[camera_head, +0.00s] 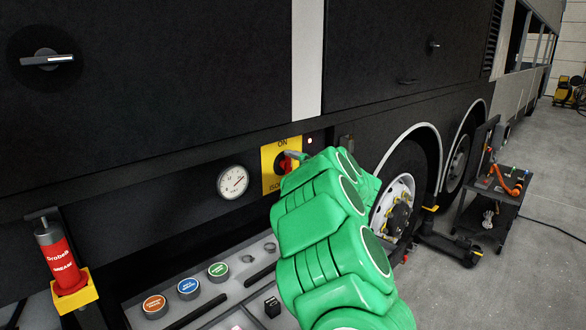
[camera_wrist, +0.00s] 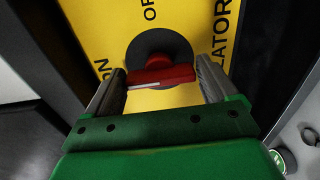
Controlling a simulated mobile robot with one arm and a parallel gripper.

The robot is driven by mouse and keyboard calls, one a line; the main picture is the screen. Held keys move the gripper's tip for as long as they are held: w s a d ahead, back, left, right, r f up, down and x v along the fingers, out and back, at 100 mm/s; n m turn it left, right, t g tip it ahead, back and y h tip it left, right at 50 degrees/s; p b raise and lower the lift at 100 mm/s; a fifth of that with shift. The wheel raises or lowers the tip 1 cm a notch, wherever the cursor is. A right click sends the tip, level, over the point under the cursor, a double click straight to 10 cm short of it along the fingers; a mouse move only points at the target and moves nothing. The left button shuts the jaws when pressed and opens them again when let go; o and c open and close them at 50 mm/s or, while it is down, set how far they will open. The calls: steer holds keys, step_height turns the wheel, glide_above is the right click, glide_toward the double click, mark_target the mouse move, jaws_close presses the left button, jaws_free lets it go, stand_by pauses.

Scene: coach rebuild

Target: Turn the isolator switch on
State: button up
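The isolator switch is a red handle on a black round base, on a yellow plate (camera_head: 268,158) lettered ON at the top in the head view. In the wrist view the red handle (camera_wrist: 162,76) lies nearly crosswise, slightly tilted. Its white mark points left, toward the word ON on the yellow plate (camera_wrist: 185,20). My gripper (camera_wrist: 161,68) is at the switch, its two fingers spread wide on either side of the handle, close to its ends. I cannot tell whether they touch it. In the head view my green arm hides part of the plate and the gripper.
A round gauge (camera_head: 233,181) sits left of the plate, and a small light (camera_head: 310,141) to its upper right. Below is a grey tray (camera_head: 215,314) with several coloured round caps. A red cylinder (camera_head: 62,262) stands at left. A wheel (camera_head: 397,204) and a cart (camera_head: 489,212) are at right.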

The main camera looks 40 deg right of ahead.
steer(key=shift+o, duration=0.9)
steer(key=shift+s, duration=0.1)
steer(key=s, duration=0.7)
steer(key=shift+s, duration=0.35)
